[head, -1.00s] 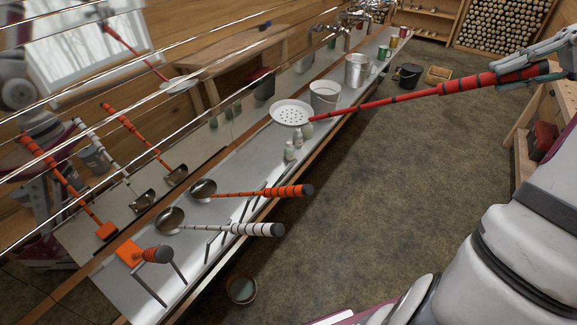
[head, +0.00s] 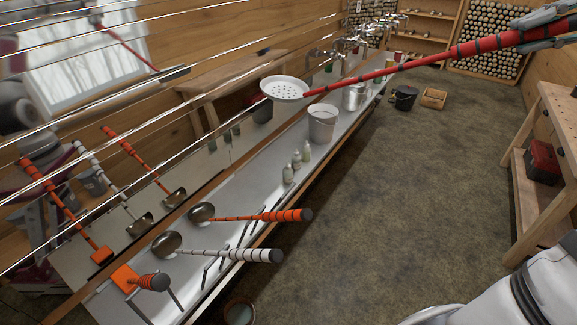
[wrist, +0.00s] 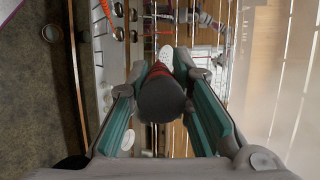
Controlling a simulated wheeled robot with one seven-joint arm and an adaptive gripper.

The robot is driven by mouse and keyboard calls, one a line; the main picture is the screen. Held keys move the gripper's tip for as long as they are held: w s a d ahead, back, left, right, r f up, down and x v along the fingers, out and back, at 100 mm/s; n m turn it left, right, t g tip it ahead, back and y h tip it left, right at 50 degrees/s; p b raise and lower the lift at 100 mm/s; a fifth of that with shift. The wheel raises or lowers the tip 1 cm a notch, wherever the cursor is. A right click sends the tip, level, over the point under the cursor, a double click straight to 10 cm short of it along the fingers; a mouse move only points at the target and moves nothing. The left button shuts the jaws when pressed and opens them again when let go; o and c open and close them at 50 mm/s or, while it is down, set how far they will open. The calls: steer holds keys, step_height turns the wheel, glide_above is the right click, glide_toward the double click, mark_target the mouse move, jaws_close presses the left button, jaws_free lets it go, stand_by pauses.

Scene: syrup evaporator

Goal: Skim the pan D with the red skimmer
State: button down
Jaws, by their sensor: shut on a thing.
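The red skimmer (head: 430,61) has a long red handle with dark bands and a round white perforated head (head: 284,88). My gripper (head: 545,25) is shut on the handle near its end, at the top right of the head view. In the wrist view the dark handle end (wrist: 162,98) sits between the finger pads of my gripper (wrist: 165,85), and part of the white head (wrist: 167,55) shows beyond. The skimmer head is raised above the white counter, left of the faucets. No pan marked D can be made out.
A long white counter (head: 190,262) holds two ladles (head: 255,215) (head: 225,254), an orange scraper (head: 138,280), small bottles (head: 298,160) and a white bucket (head: 322,124). A workbench (head: 555,110) stands right. A black bucket (head: 405,97) and wooden box (head: 433,98) are on the open floor.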

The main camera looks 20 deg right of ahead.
step_height(320, 180, up, 16)
steer(key=y, duration=0.1)
steer(key=shift+r+t, duration=0.25)
steer(key=shift+t, duration=0.15)
